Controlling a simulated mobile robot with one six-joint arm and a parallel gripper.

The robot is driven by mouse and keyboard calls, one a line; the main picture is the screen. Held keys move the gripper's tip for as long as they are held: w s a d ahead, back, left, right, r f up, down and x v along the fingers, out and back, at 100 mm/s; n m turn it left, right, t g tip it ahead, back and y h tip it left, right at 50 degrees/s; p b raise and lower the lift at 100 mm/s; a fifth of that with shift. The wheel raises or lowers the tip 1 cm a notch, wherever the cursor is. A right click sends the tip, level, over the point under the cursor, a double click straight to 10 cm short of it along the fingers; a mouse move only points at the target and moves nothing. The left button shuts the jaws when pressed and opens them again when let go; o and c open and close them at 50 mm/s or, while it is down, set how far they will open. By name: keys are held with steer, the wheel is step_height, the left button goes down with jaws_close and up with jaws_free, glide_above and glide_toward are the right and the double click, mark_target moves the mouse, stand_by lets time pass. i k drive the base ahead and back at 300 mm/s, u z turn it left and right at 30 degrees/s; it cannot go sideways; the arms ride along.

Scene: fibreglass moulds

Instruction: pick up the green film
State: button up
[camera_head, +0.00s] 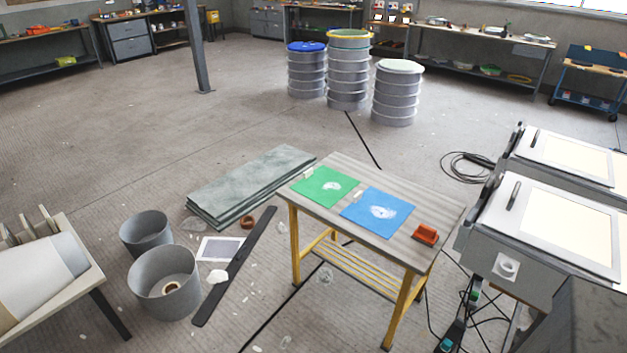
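The green film (318,184) lies flat on the left part of a small wooden table (345,228) with yellow legs. A whitish patch shows near its middle. A blue film (372,222) with a similar whitish patch lies to its right on the same tabletop. A small pale piece lies at the green film's upper left edge, and another lies between the two films. My gripper is not in view.
An orange-red block (425,234) sits at the table's right end. Grey buckets (165,290), a dark plank (236,265) and stacked grey-green sheets (250,185) lie left of the table. Panel machines (545,225) and cables stand right. Open floor (120,130) extends behind, toward stacked drums (348,80).

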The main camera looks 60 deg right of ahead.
mark_target(324, 185)
steer(key=z, duration=0.15)
steer(key=i, duration=0.75)
steer(key=z, duration=0.7)
steer(key=i, duration=0.7)
steer(key=z, duration=0.4)
